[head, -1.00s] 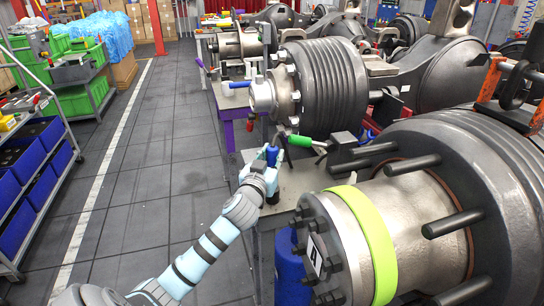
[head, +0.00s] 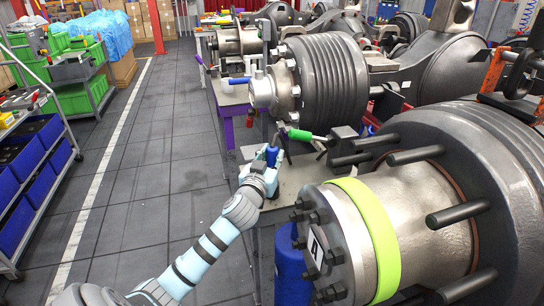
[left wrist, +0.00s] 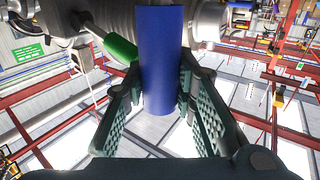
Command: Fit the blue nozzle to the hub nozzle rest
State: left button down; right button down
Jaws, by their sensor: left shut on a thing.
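My left gripper (head: 272,158) is shut on a blue cylindrical piece, the blue nozzle (head: 271,152), held upright over the grey bench. In the left wrist view the blue nozzle (left wrist: 163,60) stands between the two ridged fingers of the left gripper (left wrist: 160,95). A green-handled tool (head: 300,135) with a metal rod is just right of the gripper in the head view; its green part (left wrist: 120,48) shows left of the nozzle in the left wrist view. I cannot make out the hub nozzle rest for certain. My right gripper is not in view.
A large near hub (head: 418,222) with projecting studs and a yellow-green band (head: 372,235) fills the right. A ribbed far hub (head: 325,82) stands beyond the grey bench top (head: 295,182). Shelves with blue bins (head: 30,165) stand left. The floor aisle between is clear.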

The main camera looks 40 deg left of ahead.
pick_arm(q)
jog(key=shift+f+b, duration=1.7)
jog(key=shift+f, duration=0.35)
jog(key=c, duration=1.2)
grip_release()
jog(key=shift+c, duration=0.2)
jog(key=v, duration=1.2)
